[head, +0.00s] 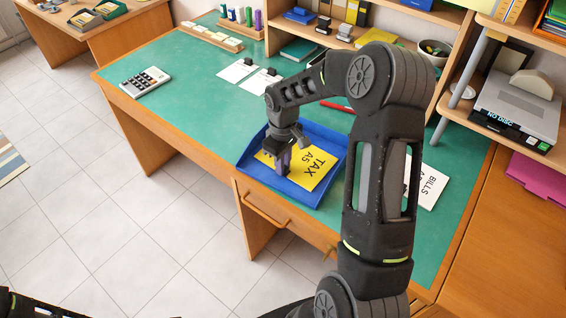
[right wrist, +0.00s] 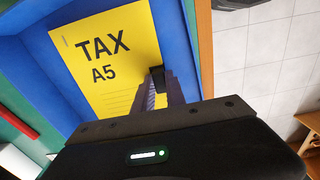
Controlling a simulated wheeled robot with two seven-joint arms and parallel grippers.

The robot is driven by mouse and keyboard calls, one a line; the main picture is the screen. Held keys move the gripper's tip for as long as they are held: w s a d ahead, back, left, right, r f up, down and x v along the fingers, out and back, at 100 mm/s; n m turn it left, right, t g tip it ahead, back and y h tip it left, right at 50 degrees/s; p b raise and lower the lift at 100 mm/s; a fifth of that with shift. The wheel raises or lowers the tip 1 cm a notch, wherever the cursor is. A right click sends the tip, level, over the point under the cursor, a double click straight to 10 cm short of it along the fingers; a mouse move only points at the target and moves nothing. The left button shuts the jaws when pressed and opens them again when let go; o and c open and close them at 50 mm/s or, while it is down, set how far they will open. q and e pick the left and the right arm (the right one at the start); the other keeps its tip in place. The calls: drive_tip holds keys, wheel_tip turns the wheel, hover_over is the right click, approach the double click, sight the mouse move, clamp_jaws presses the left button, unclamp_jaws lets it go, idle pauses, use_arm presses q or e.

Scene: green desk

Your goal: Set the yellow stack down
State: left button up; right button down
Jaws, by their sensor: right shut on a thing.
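The yellow stack (head: 312,171), marked TAX A5, is within the outline of the blue tray (head: 333,139) on the green desk. In the right wrist view the yellow stack (right wrist: 105,25) shows with its print facing up, beside the blue wall of the tray (right wrist: 178,45). My right gripper (head: 284,166) is over the tray and shut on the edge of the stack. Its fingers also show in the right wrist view (right wrist: 158,82), partly covering that edge. I cannot tell whether the stack touches the tray floor. My left gripper is not in view.
White BILLS papers (head: 430,185) lie right of my right arm. A calculator (head: 144,81) and white cards with black clips (head: 238,70) lie on the desk farther left. A red item (head: 337,105) lies behind the tray. Shelves stand at the back.

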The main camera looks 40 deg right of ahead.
drive_tip(key=shift+f, duration=0.1)
drive_tip(key=c, duration=1.4)
unclamp_jaws()
drive_tip(key=shift+o, duration=0.2)
wheel_tip(320, 180, up, 12)
drive_tip(key=shift+r+b, duration=0.2)
drive_tip(key=shift+b, duration=0.1)
drive_tip(key=shift+f, duration=0.1)
